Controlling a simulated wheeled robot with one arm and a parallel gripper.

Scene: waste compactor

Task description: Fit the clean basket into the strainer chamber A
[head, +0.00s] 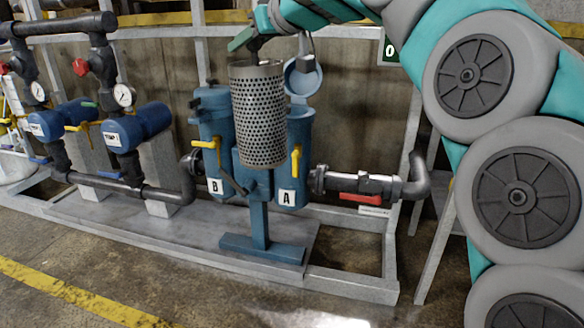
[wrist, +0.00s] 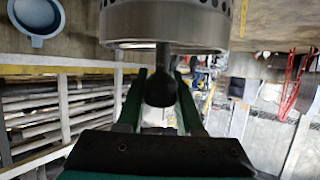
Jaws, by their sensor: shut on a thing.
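The basket (head: 259,115) is a grey perforated metal cylinder. It hangs upright from my gripper (head: 252,42) in front of the twin strainer. In the wrist view my gripper (wrist: 160,88) is shut on the dark knob on the basket's end, and the basket's solid rim (wrist: 165,28) fills the top. Strainer chamber A (head: 300,130) is a blue cylinder with an "A" label, behind and right of the basket. Its round lid (head: 303,80) stands raised, so the chamber looks open. The basket hides part of its mouth. The basket appears outside the chamber.
Chamber B (head: 213,110) is left of the basket, its top closed. Yellow handles (head: 296,160) stick out from the strainer front. Blue pumps (head: 140,127), pipes and gauges stand at left. A red-handled valve (head: 362,197) is at right. The floor in front is clear.

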